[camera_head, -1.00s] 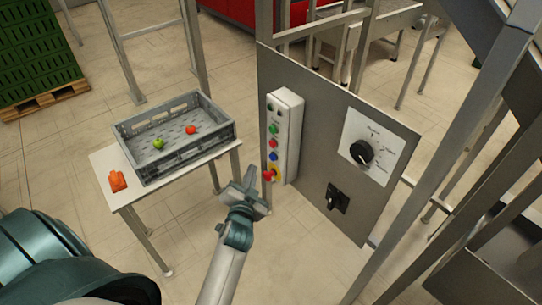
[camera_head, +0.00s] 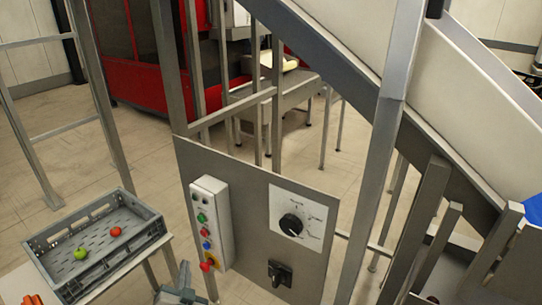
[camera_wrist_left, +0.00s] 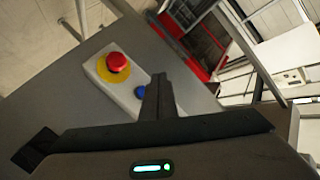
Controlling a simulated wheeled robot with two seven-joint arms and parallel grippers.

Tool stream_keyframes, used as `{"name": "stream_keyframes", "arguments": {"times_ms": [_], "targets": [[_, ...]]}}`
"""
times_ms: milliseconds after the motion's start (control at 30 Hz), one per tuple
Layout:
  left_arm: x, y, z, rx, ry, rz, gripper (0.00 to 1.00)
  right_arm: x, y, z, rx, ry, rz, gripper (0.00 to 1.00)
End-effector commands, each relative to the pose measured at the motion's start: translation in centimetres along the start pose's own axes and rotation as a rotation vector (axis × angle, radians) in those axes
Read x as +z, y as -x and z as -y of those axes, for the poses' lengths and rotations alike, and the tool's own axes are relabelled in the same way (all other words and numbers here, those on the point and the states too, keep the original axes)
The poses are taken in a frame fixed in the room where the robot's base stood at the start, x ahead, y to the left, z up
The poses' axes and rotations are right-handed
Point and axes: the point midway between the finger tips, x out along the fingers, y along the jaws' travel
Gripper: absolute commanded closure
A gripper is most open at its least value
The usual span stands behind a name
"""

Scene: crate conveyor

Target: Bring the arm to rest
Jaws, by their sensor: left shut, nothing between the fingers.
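My left gripper (camera_head: 176,290) shows at the bottom edge of the head view, low and in front of the grey control panel. Its fingers are shut with nothing between them. In the left wrist view the shut fingers (camera_wrist_left: 158,98) point at the white button box (camera_wrist_left: 118,80), with the red emergency button (camera_wrist_left: 118,60) on its yellow base to their left. The blue button (camera_wrist_left: 140,92) is just beside the fingertips. Whether they touch the box cannot be told. My right gripper is in no view.
The grey panel (camera_head: 250,200) carries the button box (camera_head: 209,215), a black rotary dial (camera_head: 291,224) and a black switch (camera_head: 279,272). A grey crate (camera_head: 95,250) with a green and a red fruit stands on a small table at left. Metal posts and a sloping chute fill the right.

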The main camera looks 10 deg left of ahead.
Motion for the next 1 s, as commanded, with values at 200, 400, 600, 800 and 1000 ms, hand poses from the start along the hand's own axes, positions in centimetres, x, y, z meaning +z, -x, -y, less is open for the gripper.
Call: {"name": "stream_keyframes", "arguments": {"times_ms": [200, 400, 600, 800, 1000], "targets": [[1.5, 0.1, -2.7, 0.058, 0.016, 0.014, 1.00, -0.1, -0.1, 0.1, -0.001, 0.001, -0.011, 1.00], [5.8, 1.6, -10.2, 0.215, 0.069, 0.066, 1.00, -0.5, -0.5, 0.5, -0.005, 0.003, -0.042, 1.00], [12.8, 5.8, -19.5, 0.416, 0.140, 0.171, 1.00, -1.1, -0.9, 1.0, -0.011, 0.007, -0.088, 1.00], [20.8, 12.5, -26.9, 0.588, 0.203, 0.312, 1.00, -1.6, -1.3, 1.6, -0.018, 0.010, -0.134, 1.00], [28.4, 20.0, -31.2, 0.709, 0.249, 0.465, 1.00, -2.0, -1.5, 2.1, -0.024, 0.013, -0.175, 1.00]]}}
